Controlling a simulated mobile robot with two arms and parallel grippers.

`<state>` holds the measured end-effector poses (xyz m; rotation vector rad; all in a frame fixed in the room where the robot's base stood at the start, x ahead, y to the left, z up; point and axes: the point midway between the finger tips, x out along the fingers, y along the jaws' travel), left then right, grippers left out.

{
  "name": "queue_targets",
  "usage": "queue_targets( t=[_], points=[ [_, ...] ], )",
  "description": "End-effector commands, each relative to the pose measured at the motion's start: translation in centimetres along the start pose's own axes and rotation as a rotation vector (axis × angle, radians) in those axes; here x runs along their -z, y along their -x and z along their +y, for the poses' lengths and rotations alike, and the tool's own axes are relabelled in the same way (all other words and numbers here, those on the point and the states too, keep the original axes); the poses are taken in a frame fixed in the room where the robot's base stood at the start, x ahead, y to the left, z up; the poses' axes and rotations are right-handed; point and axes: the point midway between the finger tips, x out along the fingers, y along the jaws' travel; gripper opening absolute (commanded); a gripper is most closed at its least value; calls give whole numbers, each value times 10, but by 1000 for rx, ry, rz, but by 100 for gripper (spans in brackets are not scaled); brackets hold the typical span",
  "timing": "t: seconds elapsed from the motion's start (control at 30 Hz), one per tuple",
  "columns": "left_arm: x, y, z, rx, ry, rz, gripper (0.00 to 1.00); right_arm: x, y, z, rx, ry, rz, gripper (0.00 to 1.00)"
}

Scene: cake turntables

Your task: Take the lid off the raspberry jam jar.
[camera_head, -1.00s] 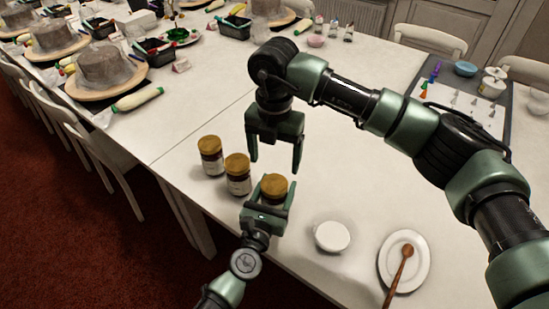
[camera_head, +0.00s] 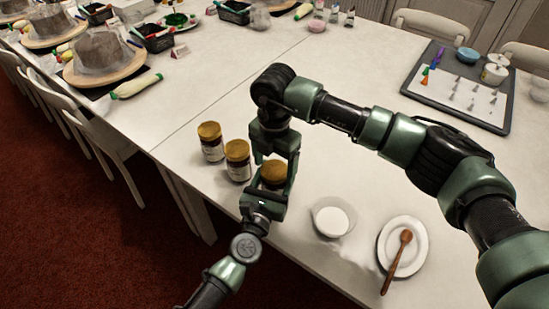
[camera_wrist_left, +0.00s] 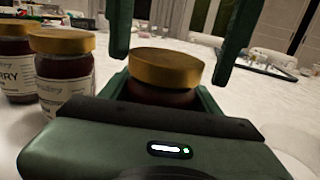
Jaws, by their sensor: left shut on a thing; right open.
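A jam jar with a gold lid (camera_head: 273,171) stands on the white table, nearest of three similar jars. My left gripper (camera_head: 264,192) is shut around its body. In the left wrist view the gold lid (camera_wrist_left: 166,68) sits on the jar above my left fingers, and the jar's label is hidden. My right gripper (camera_head: 274,162) is open, pointing down, with its fingers on either side of the lid. The right fingertips also show in the left wrist view (camera_wrist_left: 180,45), at the lid's two sides, and I cannot tell whether they touch it.
Two more gold-lidded jars (camera_head: 211,142) (camera_head: 238,160) stand close on the left; one label's visible end reads "RRY". A white bowl (camera_head: 331,218) and a plate (camera_head: 421,268) with a wooden spoon (camera_head: 398,262) lie to the right.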

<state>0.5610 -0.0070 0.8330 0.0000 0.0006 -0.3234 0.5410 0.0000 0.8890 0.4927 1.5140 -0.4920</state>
Motion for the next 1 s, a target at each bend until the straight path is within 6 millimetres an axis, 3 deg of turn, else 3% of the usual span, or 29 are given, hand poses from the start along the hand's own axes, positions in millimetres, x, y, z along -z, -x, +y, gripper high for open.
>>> queue_targets(
  t=[0.2, 0.43, 0.47, 0.57, 0.67, 1.0],
  points=[
    [0, 0, 0, 0, -1, 0, 0, 0, 0, 0, 0, 0, 0, 79],
    [0, 0, 0, 0, -1, 0, 0, 0, 0, 0, 0, 0, 0, 15],
    [0, 0, 0, 0, -1, 0, 0, 0, 0, 0, 0, 1, 0, 13],
    [0, 0, 0, 0, -1, -1, 0, 0, 0, 0, 0, 33, 0, 13],
    [0, 0, 0, 0, -1, -1, 0, 0, 0, 0, 1, 170, -1, 13],
    [0, 0, 0, 0, -1, -1, 0, 0, 1, 0, 2, 1021, 0, 13]
  ],
)
